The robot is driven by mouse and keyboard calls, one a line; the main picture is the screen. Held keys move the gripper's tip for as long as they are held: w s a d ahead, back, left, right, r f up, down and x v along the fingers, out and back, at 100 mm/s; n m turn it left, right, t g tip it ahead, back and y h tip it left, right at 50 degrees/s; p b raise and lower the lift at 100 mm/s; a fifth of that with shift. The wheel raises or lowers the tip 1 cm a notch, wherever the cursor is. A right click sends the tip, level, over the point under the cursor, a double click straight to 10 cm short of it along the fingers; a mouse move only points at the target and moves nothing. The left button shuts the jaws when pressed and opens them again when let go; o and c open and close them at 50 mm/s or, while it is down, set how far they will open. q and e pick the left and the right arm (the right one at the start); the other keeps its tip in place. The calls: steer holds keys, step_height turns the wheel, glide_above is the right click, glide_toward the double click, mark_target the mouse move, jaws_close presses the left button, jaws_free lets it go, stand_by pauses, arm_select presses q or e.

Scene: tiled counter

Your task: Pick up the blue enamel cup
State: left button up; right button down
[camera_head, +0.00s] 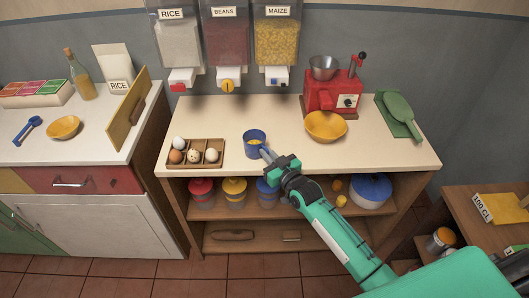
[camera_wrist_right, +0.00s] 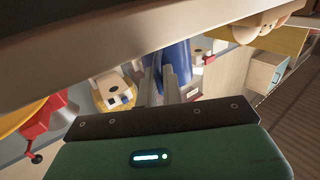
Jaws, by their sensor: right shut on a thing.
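The blue enamel cup (camera_head: 254,136) is near the front middle of the pale counter (camera_head: 345,155), just right of the egg tray. My right gripper (camera_head: 265,151) reaches in from the lower right and is shut on the cup's near side. In the right wrist view the blue cup (camera_wrist_right: 177,54) shows between the grey fingers of my right gripper (camera_wrist_right: 167,78). I cannot tell whether the cup's base touches the counter. My left gripper is not in view.
The egg tray (camera_head: 195,154) stands close to the cup's left. A yellow bowl (camera_head: 326,127) sits before the red grinder (camera_head: 333,96) at right. Dispensers (camera_head: 226,40) hang above the back. Counter behind the cup is clear.

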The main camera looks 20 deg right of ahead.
step_height(320, 180, up, 20)
stand_by(0.3)
steer(key=c, duration=2.1)
jaws_free()
